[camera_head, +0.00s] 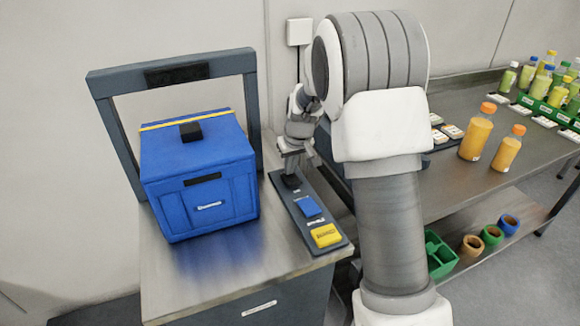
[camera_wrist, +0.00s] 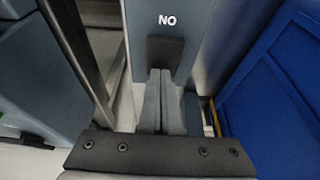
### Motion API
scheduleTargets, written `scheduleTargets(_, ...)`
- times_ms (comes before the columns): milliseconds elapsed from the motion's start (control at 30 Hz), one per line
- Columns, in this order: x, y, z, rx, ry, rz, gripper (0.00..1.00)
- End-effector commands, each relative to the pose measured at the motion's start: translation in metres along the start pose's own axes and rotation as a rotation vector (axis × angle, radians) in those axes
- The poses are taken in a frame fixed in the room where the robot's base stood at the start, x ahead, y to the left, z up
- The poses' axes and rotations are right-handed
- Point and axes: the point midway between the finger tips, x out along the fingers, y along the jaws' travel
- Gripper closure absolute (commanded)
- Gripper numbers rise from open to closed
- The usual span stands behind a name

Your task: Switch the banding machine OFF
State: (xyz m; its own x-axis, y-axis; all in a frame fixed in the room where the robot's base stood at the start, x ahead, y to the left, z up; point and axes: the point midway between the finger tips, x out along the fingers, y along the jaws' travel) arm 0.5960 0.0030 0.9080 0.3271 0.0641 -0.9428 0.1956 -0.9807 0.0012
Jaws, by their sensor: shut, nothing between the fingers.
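The banding machine has a dark arch frame (camera_head: 103,90) on a metal-topped cabinet. Its grey control strip (camera_head: 335,218) lies to the right of a blue box and carries a black switch (camera_head: 292,182), a blue button (camera_head: 308,207) and a yellow button (camera_head: 326,235). In the wrist view the black switch (camera_wrist: 165,48) sits below a label that reads ON upside down. My gripper (camera_head: 290,165) is at the black switch, its fingers (camera_wrist: 165,75) shut together with nothing between them. The fingertips overlap the switch's near end; I cannot tell whether they touch it.
The blue box (camera_head: 172,170) with a yellow band stands under the arch, close to the strip; it also fills the right of the wrist view (camera_wrist: 275,110). A metal table (camera_head: 480,195) with orange bottles (camera_head: 476,138) is on the right. Clear cabinet top (camera_head: 215,275) lies in front.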

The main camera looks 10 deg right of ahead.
Motion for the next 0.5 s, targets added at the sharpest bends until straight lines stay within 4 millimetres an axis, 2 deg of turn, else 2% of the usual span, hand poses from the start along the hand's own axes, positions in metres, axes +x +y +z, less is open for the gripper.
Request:
scheduleTargets(300, -0.004, 0.0, 0.016, 0.002, -0.01, -0.001, 1.0)
scheduleTargets(500, -0.005, 0.0, 0.017, 0.002, -0.01, -0.001, 1.0)
